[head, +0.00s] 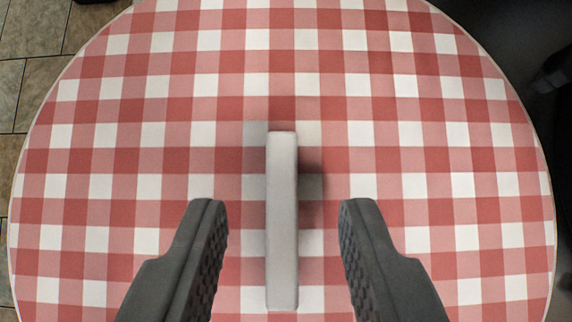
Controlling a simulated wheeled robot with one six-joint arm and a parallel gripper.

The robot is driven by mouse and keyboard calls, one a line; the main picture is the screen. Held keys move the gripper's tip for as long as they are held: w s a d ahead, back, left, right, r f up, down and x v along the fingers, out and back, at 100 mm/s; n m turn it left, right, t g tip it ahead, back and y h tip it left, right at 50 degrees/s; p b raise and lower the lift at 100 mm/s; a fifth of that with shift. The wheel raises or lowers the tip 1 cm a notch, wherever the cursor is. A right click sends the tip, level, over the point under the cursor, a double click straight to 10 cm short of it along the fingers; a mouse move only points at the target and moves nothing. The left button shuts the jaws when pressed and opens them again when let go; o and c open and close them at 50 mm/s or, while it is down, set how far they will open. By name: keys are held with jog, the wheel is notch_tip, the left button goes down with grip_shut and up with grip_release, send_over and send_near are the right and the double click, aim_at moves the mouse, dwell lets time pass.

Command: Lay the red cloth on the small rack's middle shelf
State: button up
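My gripper (283,218) is open, with its two dark ridged fingers wide apart above a round table. Between the fingers, touching neither, is a long pale grey bar (282,215), running up and down the picture. It casts a soft shadow to its right; I cannot tell whether it rests flat on the table. No separate red cloth shows; the only red is the red-and-white checked table covering. The small rack and its middle shelf are not in view.
The round table (420,135) fills most of the view, and its checked top is clear around the grey bar. Brown floor tiles (35,28) show at the upper left. The area beyond the table at the upper right is dark, with an unclear dark object (553,75).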

jog(key=shift+w+f, duration=0.35)
jog(key=shift+f, duration=0.1)
grip_shut()
